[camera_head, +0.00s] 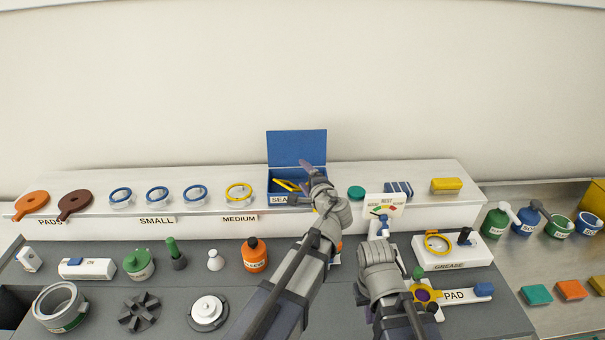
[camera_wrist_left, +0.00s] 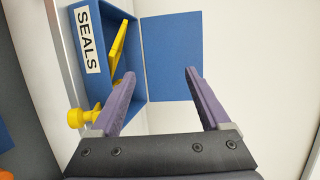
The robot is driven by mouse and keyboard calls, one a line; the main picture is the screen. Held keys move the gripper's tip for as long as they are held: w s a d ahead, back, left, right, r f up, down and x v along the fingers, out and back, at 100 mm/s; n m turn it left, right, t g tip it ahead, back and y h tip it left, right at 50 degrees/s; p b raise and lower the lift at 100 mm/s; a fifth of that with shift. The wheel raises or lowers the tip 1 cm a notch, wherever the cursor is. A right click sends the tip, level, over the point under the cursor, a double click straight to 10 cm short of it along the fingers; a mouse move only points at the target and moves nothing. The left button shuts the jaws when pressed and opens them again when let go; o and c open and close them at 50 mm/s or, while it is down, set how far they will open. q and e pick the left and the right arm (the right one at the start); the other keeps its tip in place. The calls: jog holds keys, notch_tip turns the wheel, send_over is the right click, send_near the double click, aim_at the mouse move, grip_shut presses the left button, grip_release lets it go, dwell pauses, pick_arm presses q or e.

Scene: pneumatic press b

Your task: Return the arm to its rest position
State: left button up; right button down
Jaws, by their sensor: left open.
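My left gripper (camera_head: 308,170) is raised at the blue SEALS box (camera_head: 297,146), in front of its upright lid. In the left wrist view its two purple fingers (camera_wrist_left: 160,75) are apart, with nothing held between them. One finger overlaps the box's edge in that view; I cannot tell whether it touches. A yellow tool (camera_head: 286,185) lies in the box and also shows in the left wrist view (camera_wrist_left: 118,45).
The white shelf (camera_head: 330,207) holds blue rings (camera_head: 157,195), a yellow ring (camera_head: 238,193) and brown pads (camera_head: 75,204). A gauge card (camera_head: 385,204) stands near my right wrist. An orange bottle (camera_head: 254,255) and a GREASE station (camera_head: 455,252) flank the arms.

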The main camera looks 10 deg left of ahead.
pick_arm(q)
jog(key=s+d+f+n+g+h, duration=0.2)
jog(key=s+f+n+g, duration=0.45)
jog(key=s+f, duration=0.5)
jog(key=s+d+f+n+g+h, duration=0.1)
jog(key=s+d+f+g+h, duration=0.1)
jog(key=s, duration=0.6)
jog(key=s+d+f+n+g+h, duration=0.1)
jog(key=s+d+f+g+h, duration=0.2)
jog(key=s+d, duration=0.4)
jog(key=shift+s+f+g, duration=0.35)
jog(key=shift+s+g, duration=0.5)
jog(key=shift+s, duration=0.35)
